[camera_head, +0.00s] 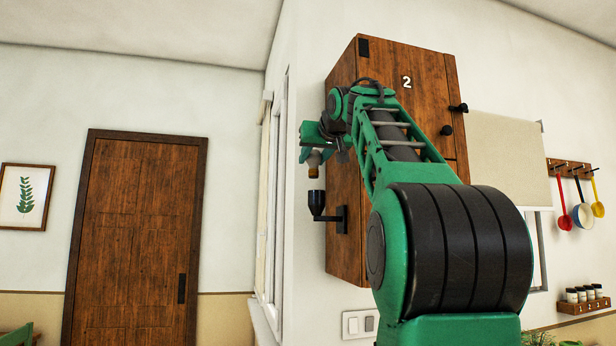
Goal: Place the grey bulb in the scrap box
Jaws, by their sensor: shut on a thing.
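My gripper (315,152) is at the end of my green arm, left of the wooden cabinet. It points down and is shut on a small bulb (314,168). No scrap box shows in this view.
The lamp holder is fixed by a bracket to the side of the wall cabinet (343,240) marked 2. A window (272,200) is close on the left. A wooden door (134,240) stands farther left. Hanging utensils (575,210) and a jar rack (584,302) are at the right.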

